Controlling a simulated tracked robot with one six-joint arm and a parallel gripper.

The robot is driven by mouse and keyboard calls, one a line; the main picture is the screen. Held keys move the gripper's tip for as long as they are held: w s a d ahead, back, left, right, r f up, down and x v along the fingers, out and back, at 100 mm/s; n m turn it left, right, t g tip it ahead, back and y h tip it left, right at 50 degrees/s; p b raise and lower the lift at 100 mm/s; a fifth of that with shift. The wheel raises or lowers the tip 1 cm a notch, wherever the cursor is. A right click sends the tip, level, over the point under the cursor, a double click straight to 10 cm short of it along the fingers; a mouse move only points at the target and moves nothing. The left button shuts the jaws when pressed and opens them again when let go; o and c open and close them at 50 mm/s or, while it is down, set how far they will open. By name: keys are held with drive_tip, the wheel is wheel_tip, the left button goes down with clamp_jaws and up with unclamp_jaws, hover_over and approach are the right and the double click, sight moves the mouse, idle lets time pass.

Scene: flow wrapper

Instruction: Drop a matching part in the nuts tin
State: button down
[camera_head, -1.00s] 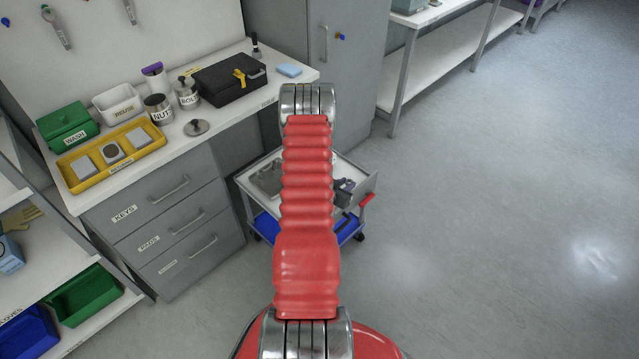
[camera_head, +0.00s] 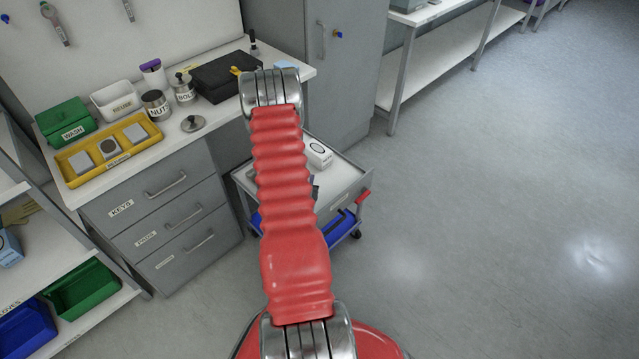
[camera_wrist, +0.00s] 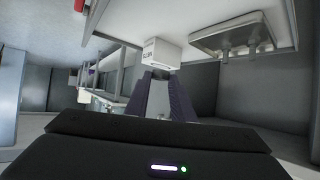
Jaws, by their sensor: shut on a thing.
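The nuts tin (camera_head: 157,108) is a round metal tin with a NUTS label on the bench, its top apparently uncovered. A loose round lid (camera_head: 194,123) with a knob lies to its right. The bolts tin (camera_head: 184,91) stands behind them with its knobbed lid on. My gripper (camera_wrist: 164,78) shows in the wrist view, its dark fingers shut on a small greyish part (camera_wrist: 163,74) between the tips, too small to identify. In the head view my red arm hides the gripper, so its distance from the tin cannot be told.
A yellow tray (camera_head: 72,179) with several pieces, a white bin (camera_head: 115,101), a green box (camera_head: 65,124) and a black case (camera_head: 220,82) share the bench. A trolley (camera_head: 350,185) carrying a white box (camera_head: 318,153) stands in front. Floor to the right is clear.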

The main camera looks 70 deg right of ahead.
drive_tip(key=w+a+r+n+t+y, duration=0.25)
drive_tip(key=w+a+r, duration=0.25)
drive_tip(key=w+a, duration=0.35)
drive_tip(key=w+a+r+n+t+y, duration=0.1)
drive_tip(key=w+a+r+n+t, duration=0.2)
drive_tip(key=w+a+r, duration=0.45)
drive_tip(key=w+a+r+n+t+y, duration=0.1)
drive_tip(key=w+a+r+n+t, duration=0.2)
drive_tip(key=w+a, duration=0.6)
drive_tip(key=w+a+r+n+y, duration=0.2)
drive_tip(key=a+r, duration=0.3)
drive_tip(key=a, duration=0.5)
drive_tip(key=w+a+r+n+t+y, duration=0.1)
drive_tip(key=w+a+r+n+y, duration=0.2)
drive_tip(key=a+r, duration=0.3)
drive_tip(key=w+a+r+n+y, duration=0.2)
drive_tip(key=a+r, duration=0.3)
drive_tip(key=a, duration=1.1)
drive_tip(key=shift+w+r, duration=0.15)
drive_tip(key=shift+w, duration=0.55)
drive_tip(key=shift+w+n+t+y, duration=0.1)
drive_tip(key=shift+n+t+y, duration=0.15)
